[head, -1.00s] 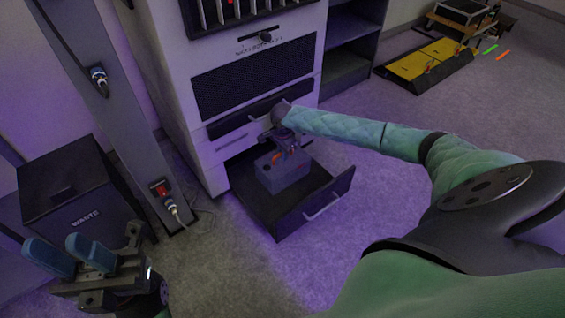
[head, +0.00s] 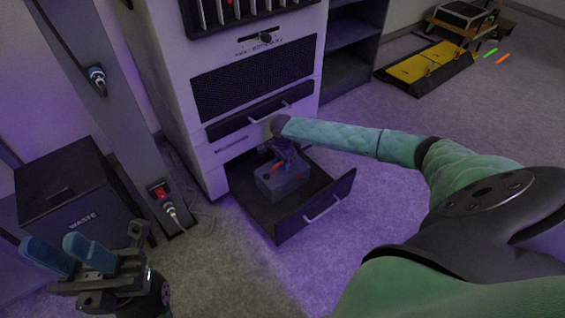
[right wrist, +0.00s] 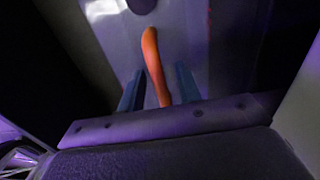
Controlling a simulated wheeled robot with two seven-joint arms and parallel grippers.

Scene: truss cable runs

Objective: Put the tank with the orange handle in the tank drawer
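The grey tank (head: 283,183) with the orange handle (head: 277,168) sits inside the pulled-out dark tank drawer (head: 290,222). It looks upright; whether its base rests fully on the drawer floor is hidden. My right gripper (head: 281,158) is right above the tank, small and partly hidden in the head view. In the right wrist view the orange handle (right wrist: 153,62) stands between my right gripper's two blue fingers (right wrist: 159,88), with a gap showing on each side. My left gripper (head: 70,254) is open and empty at the lower left, far from the drawer.
The white cabinet (head: 205,130) rises behind the drawer, with a closed drawer (head: 262,112) above the open one. A black waste bin (head: 75,195) and a grey post (head: 110,110) with cables stand on the left. Carpet in front of the drawer is free.

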